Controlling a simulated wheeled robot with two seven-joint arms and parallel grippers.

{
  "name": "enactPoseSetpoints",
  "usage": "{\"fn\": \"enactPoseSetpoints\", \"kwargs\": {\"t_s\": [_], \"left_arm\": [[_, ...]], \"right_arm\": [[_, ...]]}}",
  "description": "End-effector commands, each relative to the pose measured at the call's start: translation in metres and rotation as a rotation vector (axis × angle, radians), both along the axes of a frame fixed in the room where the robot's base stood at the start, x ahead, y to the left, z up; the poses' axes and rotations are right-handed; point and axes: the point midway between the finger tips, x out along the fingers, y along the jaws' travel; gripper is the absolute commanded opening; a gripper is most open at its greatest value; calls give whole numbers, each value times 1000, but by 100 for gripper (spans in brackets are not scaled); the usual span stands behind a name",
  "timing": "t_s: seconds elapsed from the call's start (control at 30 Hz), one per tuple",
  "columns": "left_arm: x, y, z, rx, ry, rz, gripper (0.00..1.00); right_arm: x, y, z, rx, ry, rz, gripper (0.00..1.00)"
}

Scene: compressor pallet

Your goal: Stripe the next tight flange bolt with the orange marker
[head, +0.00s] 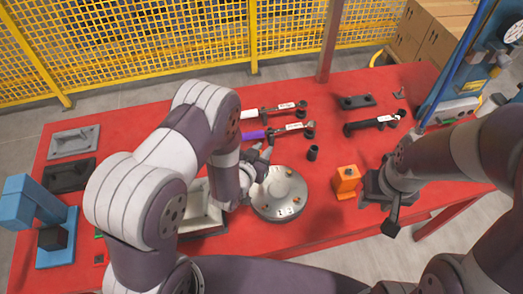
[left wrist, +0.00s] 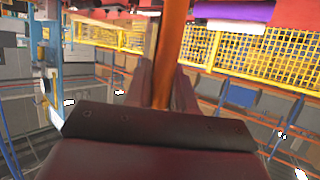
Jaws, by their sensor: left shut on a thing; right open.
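The round grey flange plate (head: 265,206) lies on the red table with a raised hub in its middle. Small brass-coloured bolts (head: 297,200) show around its rim; I cannot make out stripes on them. My left gripper (head: 262,160) is at the plate's upper-left edge. In the left wrist view it is shut on the orange marker (left wrist: 173,50), which stands between the two fingers. The marker cannot be made out in the head view. My right gripper (head: 388,218) is open and empty, right of the orange block (head: 346,181).
Wrenches, one with a purple handle (head: 252,135), lie behind the plate near a small black cup (head: 313,153). A pale tray (head: 203,215) is partly hidden by my left arm. A blue stand (head: 55,245) is at left. Yellow fencing (head: 130,45) runs behind the table.

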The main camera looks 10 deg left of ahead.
Motion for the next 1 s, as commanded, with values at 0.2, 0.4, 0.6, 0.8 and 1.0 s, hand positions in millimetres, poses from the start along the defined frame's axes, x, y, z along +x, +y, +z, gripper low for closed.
{"fn": "enactPoseSetpoints", "kwargs": {"t_s": [0.2,0.4,0.6,0.8,1.0], "left_arm": [[0,0,-2,0,0,0,2],[0,0,-3,0,0,0,2],[0,0,1,0,0,0,2],[0,0,20,0,0,0,2],[0,0,40,0,-1,0,2]], "right_arm": [[0,0,-2,0,0,0,43],[0,0,-3,0,0,0,43],[0,0,1,0,0,0,43],[0,0,18,0,0,0,43],[0,0,34,0,0,0,43]]}}
